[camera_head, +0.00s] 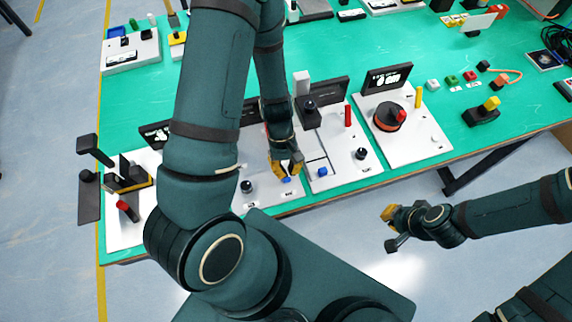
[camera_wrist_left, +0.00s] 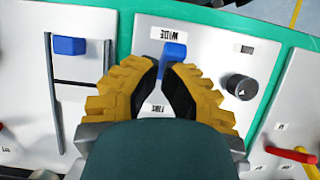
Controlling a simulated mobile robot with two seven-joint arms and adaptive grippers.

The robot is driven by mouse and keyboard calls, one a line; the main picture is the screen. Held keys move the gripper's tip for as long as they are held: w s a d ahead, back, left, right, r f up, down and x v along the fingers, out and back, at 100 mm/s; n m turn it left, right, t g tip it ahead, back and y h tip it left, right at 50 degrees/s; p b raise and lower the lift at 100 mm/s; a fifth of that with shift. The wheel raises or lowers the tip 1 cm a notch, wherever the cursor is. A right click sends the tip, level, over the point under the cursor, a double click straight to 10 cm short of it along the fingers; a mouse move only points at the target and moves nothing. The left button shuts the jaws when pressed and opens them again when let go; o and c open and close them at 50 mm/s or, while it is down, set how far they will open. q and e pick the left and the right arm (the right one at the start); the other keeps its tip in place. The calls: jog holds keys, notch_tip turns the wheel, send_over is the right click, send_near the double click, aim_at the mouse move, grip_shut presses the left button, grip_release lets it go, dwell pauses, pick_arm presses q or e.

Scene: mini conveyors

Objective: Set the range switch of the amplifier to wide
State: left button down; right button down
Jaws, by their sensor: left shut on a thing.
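The amplifier (camera_head: 262,192) is a pale panel near the table's front edge; its face also shows in the left wrist view (camera_wrist_left: 215,60). Its blue range switch (camera_wrist_left: 173,55) sits close to the WIDE label (camera_wrist_left: 174,34), with the other label (camera_wrist_left: 156,108) at the far end of the slot. My left gripper (camera_wrist_left: 164,75) has its yellow fingers shut on the blue switch, partly hiding the slot. In the head view the left gripper (camera_head: 287,166) points down at the panel. My right gripper (camera_head: 390,213) is away from the table; its fingers are too small to judge.
A black knob (camera_wrist_left: 240,88) is beside the switch on the amplifier. A neighbouring panel has another blue switch (camera_head: 322,171) and a black knob (camera_head: 361,154). A panel with a red-brown dial (camera_head: 388,117) stands further right. My left arm hides part of the table.

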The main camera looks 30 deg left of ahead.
jog(key=shift+w+a, duration=0.1)
jog(key=shift+w, duration=0.05)
